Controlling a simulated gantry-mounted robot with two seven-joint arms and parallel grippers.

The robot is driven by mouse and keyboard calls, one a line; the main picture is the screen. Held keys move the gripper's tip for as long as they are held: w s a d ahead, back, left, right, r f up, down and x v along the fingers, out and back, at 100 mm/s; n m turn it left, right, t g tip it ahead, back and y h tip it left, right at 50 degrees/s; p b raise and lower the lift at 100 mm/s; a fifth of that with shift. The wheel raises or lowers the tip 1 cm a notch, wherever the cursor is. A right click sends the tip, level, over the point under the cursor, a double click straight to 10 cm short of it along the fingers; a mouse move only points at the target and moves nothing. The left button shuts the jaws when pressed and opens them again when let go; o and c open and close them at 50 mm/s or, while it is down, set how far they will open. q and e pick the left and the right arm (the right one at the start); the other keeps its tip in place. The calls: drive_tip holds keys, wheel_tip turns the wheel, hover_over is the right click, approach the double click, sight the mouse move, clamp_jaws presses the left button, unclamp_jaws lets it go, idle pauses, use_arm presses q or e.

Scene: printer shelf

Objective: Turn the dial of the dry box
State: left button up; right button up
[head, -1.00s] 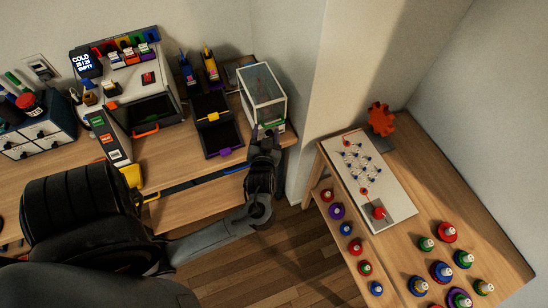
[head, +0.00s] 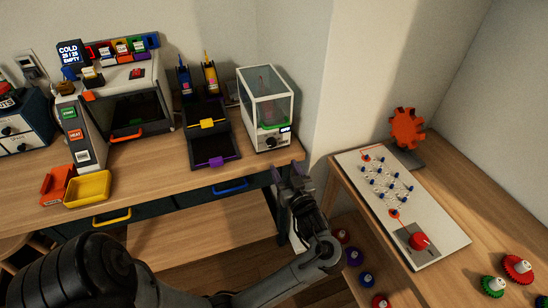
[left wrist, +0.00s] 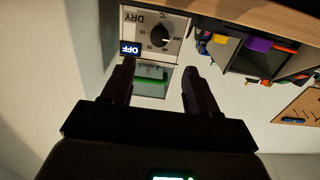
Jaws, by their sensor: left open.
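The dry box (head: 265,108) is a white-framed, clear-sided box near the right end of the wooden desk. Its dark round dial (head: 268,141) sits low on the front panel, beside a small lit display. In the left wrist view the panel appears upside down, with the black dial (left wrist: 160,35) and a display reading OFF (left wrist: 131,48). My left gripper (head: 289,170) is open and empty, in front of and below the dry box at the desk's front right corner. It is apart from the dial. My right gripper is not in view.
A black open case (head: 211,133) stands left of the dry box, with a printer (head: 135,100) further left. A yellow tray (head: 88,188) is near the desk's front edge. A side table (head: 455,270) at right holds a white board (head: 400,206) and a red gear (head: 407,128).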

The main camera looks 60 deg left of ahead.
sight(272, 144)
use_arm(q)
drive_tip(key=a, duration=0.3)
drive_tip(key=w+a+b, duration=0.1)
drive_tip(key=a, duration=0.3)
drive_tip(key=w+a+b, duration=0.1)
drive_tip(key=a, duration=0.2)
drive_tip(key=shift+w+a, duration=0.1)
drive_tip(key=shift+a, duration=0.15)
